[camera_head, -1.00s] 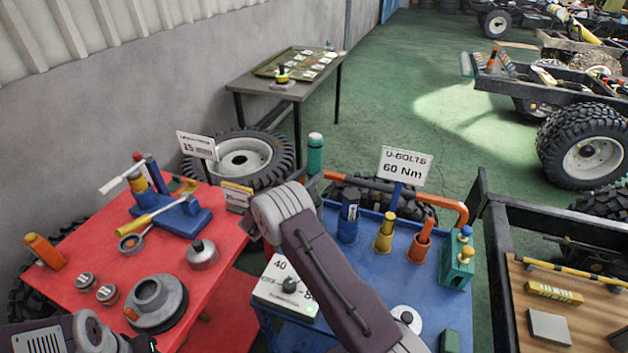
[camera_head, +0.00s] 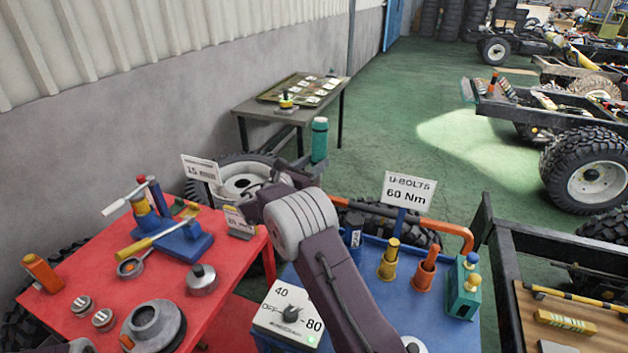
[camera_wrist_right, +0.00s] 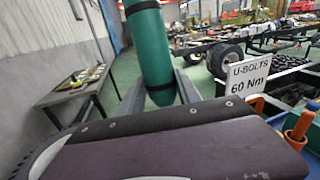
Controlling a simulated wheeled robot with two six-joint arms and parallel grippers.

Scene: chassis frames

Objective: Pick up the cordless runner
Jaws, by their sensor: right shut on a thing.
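A green cylinder with a dark band, apparently the cordless runner (camera_head: 319,139), stands upright above the back of the blue bench. Its lighter top shows in the head view. In the right wrist view the runner (camera_wrist_right: 152,45) rises between the two grey fingers, and its upper end is out of frame. My right gripper (camera_head: 314,160) is shut on it, partly hidden by its own wrist in the head view. The runner looks clear of the bench top.
The blue bench (camera_head: 440,262) holds blue, yellow and orange holders, a dial box (camera_head: 290,314) and a U-BOLTS 60 Nm sign (camera_head: 408,189). The red table (camera_head: 83,262) at left carries several tools. A grey table (camera_head: 284,116) stands behind; green floor is open beyond.

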